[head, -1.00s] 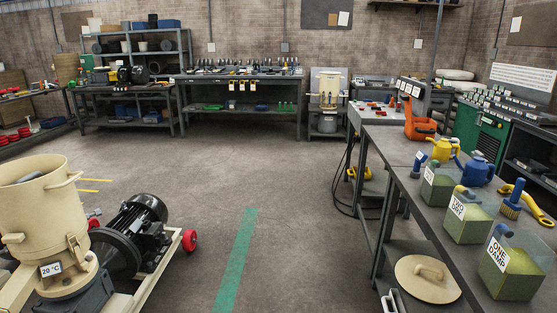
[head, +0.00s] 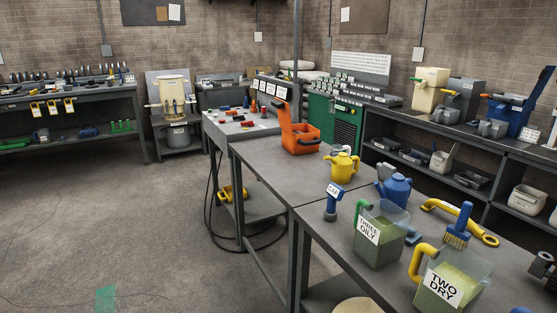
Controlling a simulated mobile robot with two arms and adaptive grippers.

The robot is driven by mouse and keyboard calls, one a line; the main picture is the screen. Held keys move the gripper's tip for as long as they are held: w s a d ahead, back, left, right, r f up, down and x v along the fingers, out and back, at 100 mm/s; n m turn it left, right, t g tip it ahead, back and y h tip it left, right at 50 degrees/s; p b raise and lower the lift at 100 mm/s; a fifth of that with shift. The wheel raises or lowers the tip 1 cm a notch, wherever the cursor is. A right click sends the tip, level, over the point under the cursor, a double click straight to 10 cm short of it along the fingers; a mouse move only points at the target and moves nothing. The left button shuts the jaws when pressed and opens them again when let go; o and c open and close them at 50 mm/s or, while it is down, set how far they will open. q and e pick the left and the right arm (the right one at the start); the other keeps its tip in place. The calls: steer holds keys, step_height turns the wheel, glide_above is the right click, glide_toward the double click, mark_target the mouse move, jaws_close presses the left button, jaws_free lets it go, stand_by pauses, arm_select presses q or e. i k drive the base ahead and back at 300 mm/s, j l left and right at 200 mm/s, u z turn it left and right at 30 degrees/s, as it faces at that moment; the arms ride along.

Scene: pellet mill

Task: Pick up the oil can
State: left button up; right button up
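Two small spouted cans stand upright on the grey workbench (head: 265,165) right of centre in the head view. One is a yellow can (head: 343,168) and the other, nearer and to its right, is a blue can (head: 396,190). No label on either is readable, so I cannot tell which is the oil can. The lower part of the blue can is partly hidden by a clear jug (head: 380,240) marked "THREE OILY". Neither of my grippers is in view.
An orange bin (head: 300,140) stands behind the yellow can. Open floor (head: 120,220) lies to the left.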

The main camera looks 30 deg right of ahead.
mark_target(342, 171)
steer(key=i+z, duration=0.4)
steer(key=i, duration=0.2)
steer(key=i+j+z, duration=0.2)
steer(key=i+z, duration=0.2)
steer(key=i, duration=0.15)
